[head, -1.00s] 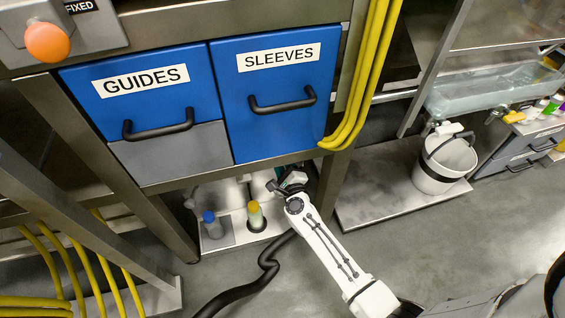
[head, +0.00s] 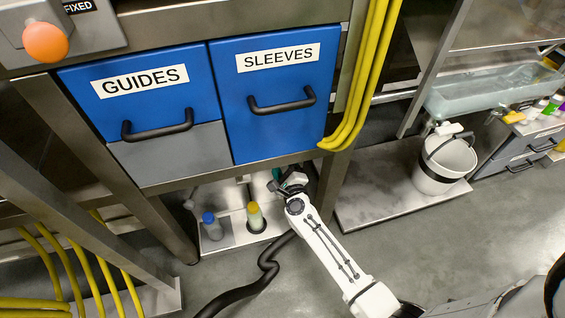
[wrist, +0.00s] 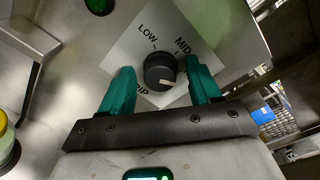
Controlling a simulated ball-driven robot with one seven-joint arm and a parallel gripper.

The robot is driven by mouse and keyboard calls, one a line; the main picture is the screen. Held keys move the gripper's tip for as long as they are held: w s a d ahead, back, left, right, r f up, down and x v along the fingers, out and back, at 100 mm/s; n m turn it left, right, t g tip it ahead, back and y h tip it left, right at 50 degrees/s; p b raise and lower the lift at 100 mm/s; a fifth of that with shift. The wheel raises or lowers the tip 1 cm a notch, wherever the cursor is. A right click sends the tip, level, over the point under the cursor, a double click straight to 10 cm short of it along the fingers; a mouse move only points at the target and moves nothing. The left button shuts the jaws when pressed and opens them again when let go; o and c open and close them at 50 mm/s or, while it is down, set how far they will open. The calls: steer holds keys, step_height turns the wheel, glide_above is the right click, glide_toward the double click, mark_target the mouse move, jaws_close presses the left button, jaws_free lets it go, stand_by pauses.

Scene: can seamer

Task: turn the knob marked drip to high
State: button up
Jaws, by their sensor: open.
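The dark round knob (wrist: 160,72) sits on a pale label plate (wrist: 124,50) in the wrist view. LOW shows at its upper left and MID at its upper right. The end of a word, "IP", shows below left, partly hidden by a finger. The knob's light pointer mark faces right and slightly down. No HIGH label is visible; the right finger covers part of the plate. My gripper (wrist: 159,68) is open, its teal fingers on either side of the knob; contact cannot be told. In the head view my gripper (head: 281,182) is under the drawers, and the knob is hidden.
The blue GUIDES drawer (head: 150,95) and SLEEVES drawer (head: 280,75) overhang my gripper. A blue-capped bottle (head: 210,225) and a yellow-capped bottle (head: 255,217) stand on the low shelf. A green button (wrist: 100,5) is above the plate. A white bucket (head: 447,165) stands right.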

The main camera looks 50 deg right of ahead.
steer(key=p+v, duration=0.1)
steer(key=v, duration=0.9)
steer(key=shift+s+a+p, duration=0.25)
steer(key=shift+s+p, duration=0.05)
steer(key=shift+p, duration=0.05)
